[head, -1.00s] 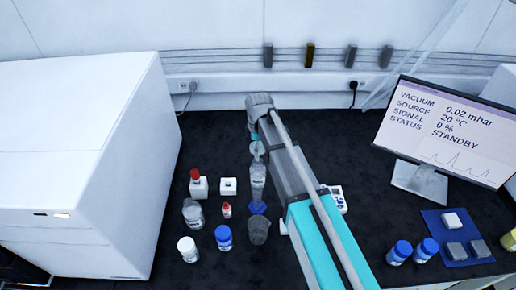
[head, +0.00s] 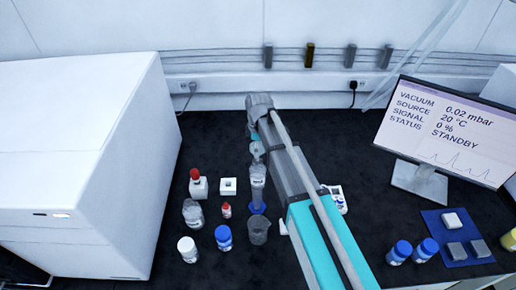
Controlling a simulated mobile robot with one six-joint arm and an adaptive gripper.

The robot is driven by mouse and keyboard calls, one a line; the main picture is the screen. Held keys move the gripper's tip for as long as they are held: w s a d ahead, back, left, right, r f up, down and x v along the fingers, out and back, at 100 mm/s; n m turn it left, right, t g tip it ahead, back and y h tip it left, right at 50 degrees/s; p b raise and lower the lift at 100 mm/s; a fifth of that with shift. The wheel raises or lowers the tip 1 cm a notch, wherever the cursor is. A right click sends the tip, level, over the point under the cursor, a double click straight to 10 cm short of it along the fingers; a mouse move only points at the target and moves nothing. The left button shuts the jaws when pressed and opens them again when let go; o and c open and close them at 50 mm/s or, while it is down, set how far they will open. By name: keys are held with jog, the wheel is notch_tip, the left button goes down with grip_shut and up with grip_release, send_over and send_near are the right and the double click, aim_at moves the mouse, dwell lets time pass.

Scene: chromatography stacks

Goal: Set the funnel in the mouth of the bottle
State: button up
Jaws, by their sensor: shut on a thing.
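My arm reaches in from the lower right of the head view, with its wrist over the middle of the bench. My gripper (head: 256,148) shows small and grey below the wrist, partly covered by the arm. It is shut on a small, pale thing, seemingly the funnel (head: 258,158), whose outline is hard to make out. It appears above or in front of a clear measuring cylinder (head: 257,186) with a blue foot. A clear, labelled bottle (head: 193,215) stands upright to the left, apart from the gripper; it looks capless, but its mouth is too small to read.
A grey beaker (head: 259,232) stands below the cylinder. White-capped (head: 188,249) and blue-capped (head: 223,237) jars and red-capped vials (head: 226,210) crowd near the bottle. A white instrument (head: 80,160) bounds the left; a monitor (head: 445,130) stands right. Dark bench behind is clear.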

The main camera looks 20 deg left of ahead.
jog(key=shift+f+b, duration=1.95)
jog(key=shift+f, duration=0.05)
dwell(0.5)
jog(key=o, duration=0.7)
jog(key=shift+o, duration=0.2)
jog(key=shift+r, duration=0.1)
jog(key=shift+r+p, duration=3.45)
jog(key=shift+p, duration=0.1)
jog(key=s+d+m, duration=0.3)
jog(key=d+m, duration=0.3)
jog(key=d, duration=0.6)
jog(key=s+d+m, duration=0.4)
jog(key=d+m, duration=0.3)
jog(key=d, duration=0.5)
jog(key=s+d+m+t, duration=0.1)
jog(key=s+d+m, duration=0.2)
jog(key=d, duration=1)
jog(key=m, duration=0.3)
jog(key=shift+s+m, duration=0.3)
jog(key=shift+s, duration=0.1)
